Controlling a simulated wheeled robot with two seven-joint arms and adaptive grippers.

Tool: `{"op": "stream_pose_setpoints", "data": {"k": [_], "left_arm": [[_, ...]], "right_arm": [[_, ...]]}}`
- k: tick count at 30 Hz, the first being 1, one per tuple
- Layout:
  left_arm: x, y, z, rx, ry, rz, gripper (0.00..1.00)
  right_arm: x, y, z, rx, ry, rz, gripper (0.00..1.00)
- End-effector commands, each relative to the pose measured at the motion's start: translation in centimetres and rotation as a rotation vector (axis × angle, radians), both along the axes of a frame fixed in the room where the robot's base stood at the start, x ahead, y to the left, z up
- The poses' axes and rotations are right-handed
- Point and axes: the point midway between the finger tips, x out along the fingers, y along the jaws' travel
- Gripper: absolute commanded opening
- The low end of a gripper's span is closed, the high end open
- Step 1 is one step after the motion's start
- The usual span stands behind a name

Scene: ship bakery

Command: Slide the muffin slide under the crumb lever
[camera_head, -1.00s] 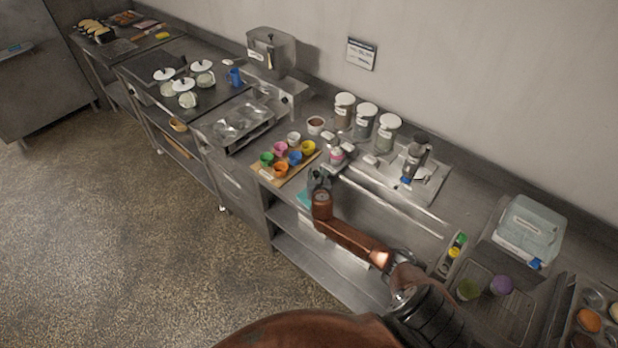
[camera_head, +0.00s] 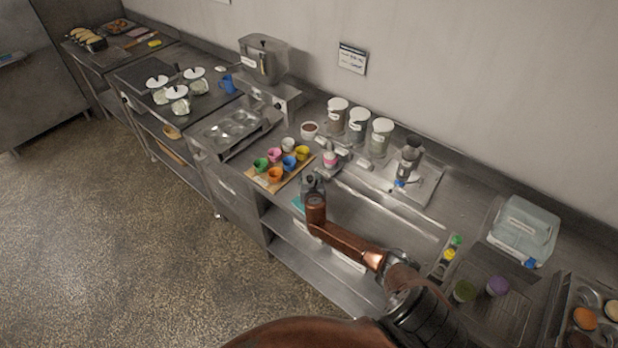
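A pink-and-white muffin cup (camera_head: 330,159) sits on a small metal slide (camera_head: 334,167) on the counter, behind my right gripper. To its right, a grey dispenser with a dark top, apparently the crumb dispenser (camera_head: 409,160), stands on a metal plate. A small blue part, perhaps its lever (camera_head: 400,183), shows low on its front. The muffin cup is apart from the dispenser, to its left. My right gripper (camera_head: 313,180) is near the counter's front edge, just in front of the slide. Its fingers are small and dark, and their opening cannot be made out. My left gripper is out of view.
A wooden board with several coloured cups (camera_head: 275,174) lies left of my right gripper. Lidded canisters (camera_head: 359,122) and a brown-filled bowl (camera_head: 309,129) stand behind. A light-blue box (camera_head: 524,228) is at the right. The counter front before the dispenser is mostly clear.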

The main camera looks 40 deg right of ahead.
Motion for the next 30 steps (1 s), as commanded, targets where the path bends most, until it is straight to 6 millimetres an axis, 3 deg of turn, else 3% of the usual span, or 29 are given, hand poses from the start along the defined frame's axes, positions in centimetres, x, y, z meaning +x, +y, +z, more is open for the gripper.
{"op": "stream_pose_setpoints", "data": {"k": [8,21,30], "left_arm": [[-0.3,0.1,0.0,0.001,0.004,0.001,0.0],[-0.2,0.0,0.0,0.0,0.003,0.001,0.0],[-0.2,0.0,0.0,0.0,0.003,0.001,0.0]], "right_arm": [[-1.1,0.7,0.4,0.0,0.0,0.001,0.4],[-7.2,4.5,3.4,0.0,0.0,0.003,0.4],[-9.4,5.9,4.6,0.001,-0.002,0.001,0.4]]}}
